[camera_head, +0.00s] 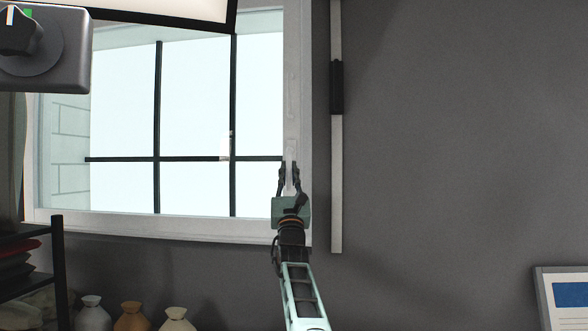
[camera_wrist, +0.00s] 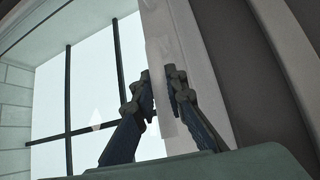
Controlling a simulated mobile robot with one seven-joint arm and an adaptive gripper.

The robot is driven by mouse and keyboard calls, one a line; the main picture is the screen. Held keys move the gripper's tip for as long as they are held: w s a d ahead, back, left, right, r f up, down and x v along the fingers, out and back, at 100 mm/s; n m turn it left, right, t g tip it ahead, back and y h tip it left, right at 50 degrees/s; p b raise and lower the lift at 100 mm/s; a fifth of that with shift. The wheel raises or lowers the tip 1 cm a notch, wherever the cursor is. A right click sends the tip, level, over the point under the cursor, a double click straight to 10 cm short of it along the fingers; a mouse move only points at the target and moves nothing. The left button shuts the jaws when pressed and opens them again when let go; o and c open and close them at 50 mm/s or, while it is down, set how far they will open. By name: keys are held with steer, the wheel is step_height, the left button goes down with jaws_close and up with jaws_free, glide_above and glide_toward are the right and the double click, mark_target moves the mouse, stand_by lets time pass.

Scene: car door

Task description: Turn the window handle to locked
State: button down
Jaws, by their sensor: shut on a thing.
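The window (camera_head: 195,110) has a pale frame and dark bars across bright glass. Its pale window handle (camera_head: 290,152) is on the right side of the frame and stands roughly upright in the picture. My gripper (camera_head: 290,172) comes up from below and is shut on the handle, one finger on each side. The wrist view shows the fingers of my gripper (camera_wrist: 159,78) on both sides of the pale handle (camera_wrist: 166,124). The handle blends with the frame, so its exact outline and pivot are hard to make out.
A pale vertical strip with a dark block (camera_head: 336,88) runs along the grey wall right of the window. A grey box with a dark knob (camera_head: 45,50) is at upper left. Several vases (camera_head: 132,316) stand below the window. A framed picture (camera_head: 570,298) is at lower right.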

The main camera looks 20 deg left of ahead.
steer(key=shift+n, duration=0.3)
stand_by(0.4)
steer(key=c, duration=1.9)
jaws_free()
steer(key=shift+d, duration=0.1)
steer(key=shift+c, duration=0.2)
steer(key=shift+a+f+g+y, duration=0.3)
steer(key=shift+f+y, duration=0.1)
steer(key=shift+s+d+f, duration=0.1)
steer(key=shift+s+f, duration=0.05)
steer(key=shift+s+d+r, duration=0.2)
steer(key=shift+s+d, duration=0.15)
steer(key=s+d, duration=0.4)
steer(key=s, duration=0.6)
steer(key=shift+s+d, duration=0.4)
